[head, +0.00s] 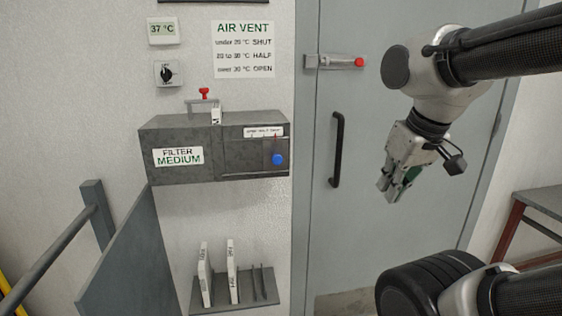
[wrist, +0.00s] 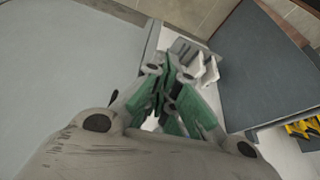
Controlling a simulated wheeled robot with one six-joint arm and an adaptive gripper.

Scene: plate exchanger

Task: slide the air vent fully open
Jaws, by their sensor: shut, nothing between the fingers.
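The air vent is on the grey box (head: 190,139) on the wall, labelled FILTER MEDIUM. A blue knob (head: 278,159) sits at the right end of its front panel (head: 252,155), under a small scale label (head: 263,131) too small to read fully. The AIR VENT sign (head: 243,49) above reads SHUT, HALF and OPEN against temperature. A display (head: 163,31) shows 37 °C. My gripper (head: 386,196) is shut and empty, in front of the grey door, right of the box and apart from it. It also shows in the wrist view (wrist: 178,75).
The grey door (head: 420,30) has a black handle (head: 337,150) and a red-tipped bolt (head: 335,62). A shelf (head: 235,290) with upright plates is below the box. A grey panel (head: 118,255) stands at lower left, a table (head: 540,205) at right. A red-knobbed clip (head: 204,97) tops the box.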

